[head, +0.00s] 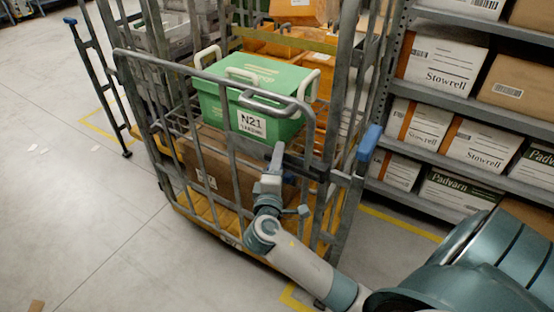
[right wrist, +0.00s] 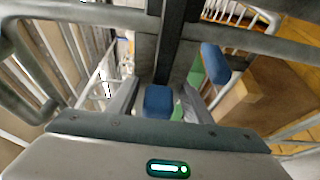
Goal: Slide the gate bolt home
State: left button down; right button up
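The gate (head: 215,150) is the grey barred front of a roll cage in the head view. My right gripper (head: 276,158) is in front of its right half. In the right wrist view, the gripper (right wrist: 159,94) is open, with a blue block (right wrist: 158,102), possibly the bolt's knob, showing between its fingers. Slim gaps show on both sides of the block, and I cannot tell its depth. A second blue piece (right wrist: 215,62) is further right; a blue cap (head: 370,142) sits on the cage's right side in the head view. The bolt's rod is not clear. My left gripper is out of view.
A green lidded crate (head: 262,72) labelled N21 stands on a brown carton (head: 205,160) inside the cage. Shelves of boxes (head: 445,60) rise close on the right.

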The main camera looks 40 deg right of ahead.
jog(key=shift+a, duration=0.15)
pick_arm(q)
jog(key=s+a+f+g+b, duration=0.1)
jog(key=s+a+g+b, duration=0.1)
jog(key=b, duration=0.1)
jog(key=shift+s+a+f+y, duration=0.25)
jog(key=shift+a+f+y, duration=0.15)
pick_arm(e)
jog(key=v, duration=1.7)
jog(key=shift+s+r, duration=0.1)
jog(key=shift+r, duration=0.05)
